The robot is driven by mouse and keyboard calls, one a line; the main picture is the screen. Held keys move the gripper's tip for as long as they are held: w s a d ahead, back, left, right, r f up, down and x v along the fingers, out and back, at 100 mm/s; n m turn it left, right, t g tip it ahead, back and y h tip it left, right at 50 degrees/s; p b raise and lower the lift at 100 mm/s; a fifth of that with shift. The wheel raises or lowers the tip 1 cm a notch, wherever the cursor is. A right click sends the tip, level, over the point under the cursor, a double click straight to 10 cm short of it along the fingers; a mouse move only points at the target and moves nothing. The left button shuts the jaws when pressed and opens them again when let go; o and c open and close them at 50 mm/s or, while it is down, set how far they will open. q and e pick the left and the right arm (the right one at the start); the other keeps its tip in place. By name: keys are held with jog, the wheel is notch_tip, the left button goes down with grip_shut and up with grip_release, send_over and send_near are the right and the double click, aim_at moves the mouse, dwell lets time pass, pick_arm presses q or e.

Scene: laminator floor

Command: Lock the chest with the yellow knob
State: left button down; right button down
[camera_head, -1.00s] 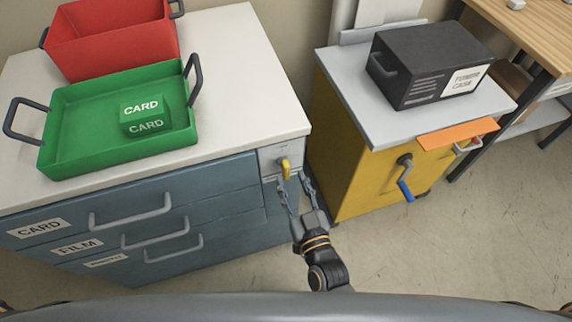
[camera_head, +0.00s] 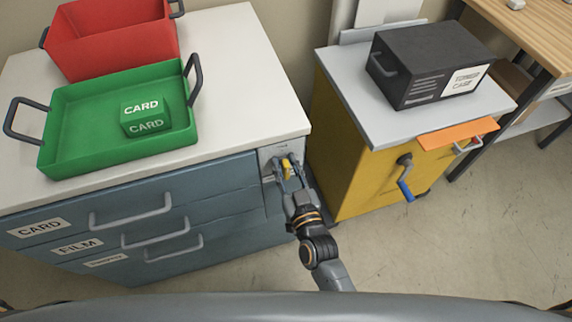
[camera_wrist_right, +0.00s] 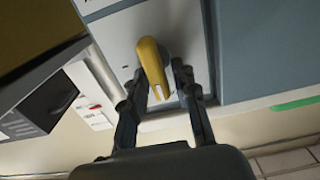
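The chest (camera_head: 200,206) is a blue-grey drawer cabinet with a white top at the left of the head view. The yellow knob (camera_head: 286,169) is on a light panel at the upper right of its front. In the right wrist view the knob (camera_wrist_right: 153,64) is an elongated yellow handle, tilted slightly, on the light panel (camera_wrist_right: 124,32). My right gripper (camera_head: 287,172) is at the knob. In the right wrist view its fingers (camera_wrist_right: 159,85) are apart, with the lower part of the knob between them and a gap showing. My left gripper is not in view.
A green tray (camera_head: 62,120) with a green CARD block (camera_head: 146,117) and a red bin (camera_head: 112,48) stand on the chest. To the right is a yellow cabinet (camera_head: 345,160) with a blue-handled crank (camera_head: 405,188) and a black case (camera_head: 420,65) on top.

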jog(key=m, duration=0.2)
jog(key=m+p, duration=0.1)
jog(key=shift+w+d+m, duration=0.1)
jog(key=shift+d+m, duration=0.15)
jog(key=shift+m, duration=0.15)
jog(key=m, duration=0.4)
jog(key=f+m+b, duration=0.1)
jog(key=m, duration=0.4)
jog(key=d+m, duration=0.1)
jog(key=m, duration=0.4)
jog(key=shift+w+f+b, duration=0.15)
jog(key=shift+f+b, duration=0.15)
jog(key=shift+b, duration=0.1)
jog(key=c, duration=1.3)
grip_release()
